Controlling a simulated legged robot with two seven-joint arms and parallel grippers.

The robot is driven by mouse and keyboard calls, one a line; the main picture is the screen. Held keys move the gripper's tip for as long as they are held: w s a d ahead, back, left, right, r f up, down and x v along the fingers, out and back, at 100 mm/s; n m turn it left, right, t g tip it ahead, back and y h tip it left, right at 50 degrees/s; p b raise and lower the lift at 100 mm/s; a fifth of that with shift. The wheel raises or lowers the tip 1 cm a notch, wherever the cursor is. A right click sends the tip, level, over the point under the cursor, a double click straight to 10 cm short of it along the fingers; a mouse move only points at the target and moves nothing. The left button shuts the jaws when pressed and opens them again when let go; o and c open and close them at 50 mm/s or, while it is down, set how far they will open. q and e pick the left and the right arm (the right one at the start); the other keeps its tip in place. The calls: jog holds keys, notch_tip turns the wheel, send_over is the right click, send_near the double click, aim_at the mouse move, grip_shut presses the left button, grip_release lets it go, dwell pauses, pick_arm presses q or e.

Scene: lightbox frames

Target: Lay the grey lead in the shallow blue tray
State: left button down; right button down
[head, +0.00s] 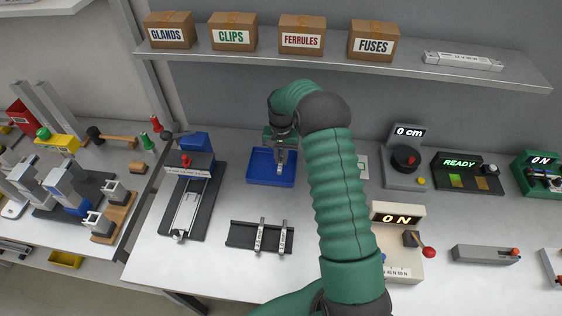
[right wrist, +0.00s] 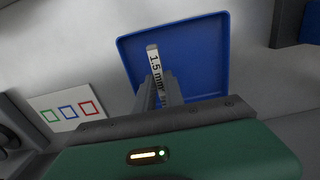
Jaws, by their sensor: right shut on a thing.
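The shallow blue tray (head: 257,175) lies on the bench left of centre; it also shows in the right wrist view (right wrist: 205,60). My right gripper (head: 281,152) is above the tray, pointing down. In the right wrist view its fingers (right wrist: 160,90) are shut on a slim pale grey lead marked "1.5 mm" (right wrist: 153,60). The lead's labelled end sticks out past the fingers over the tray; the rest is hidden between them. I cannot tell whether the lead touches the tray floor. My left gripper is not in view.
A dark rack (head: 240,234) holding two pale labelled bars stands in front of the tray. A dark slide fixture (head: 207,205) is to its left. A card with coloured squares (right wrist: 67,108) lies beside the tray. Lit devices, including a dial unit (head: 404,165), stand at right.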

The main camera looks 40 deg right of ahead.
aim_at(281, 160)
jog(key=f, duration=0.2)
jog(key=f+p, duration=0.1)
jog(key=shift+d, duration=0.25)
jog(key=shift+w+a+f, duration=0.1)
jog(key=shift+a+f, duration=0.1)
jog(key=shift+f, duration=0.05)
jog(key=shift+a+r, duration=0.1)
jog(key=shift+a, duration=0.2)
jog(key=c, duration=1.5)
grip_release()
jog(key=shift+d+f, duration=0.2)
jog(key=shift+o, duration=0.3)
jog(key=shift+d, duration=0.2)
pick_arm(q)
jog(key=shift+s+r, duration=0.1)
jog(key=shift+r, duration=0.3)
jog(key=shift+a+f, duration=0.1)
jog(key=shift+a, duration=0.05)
pick_arm(e)
jog(key=shift+a, duration=0.2)
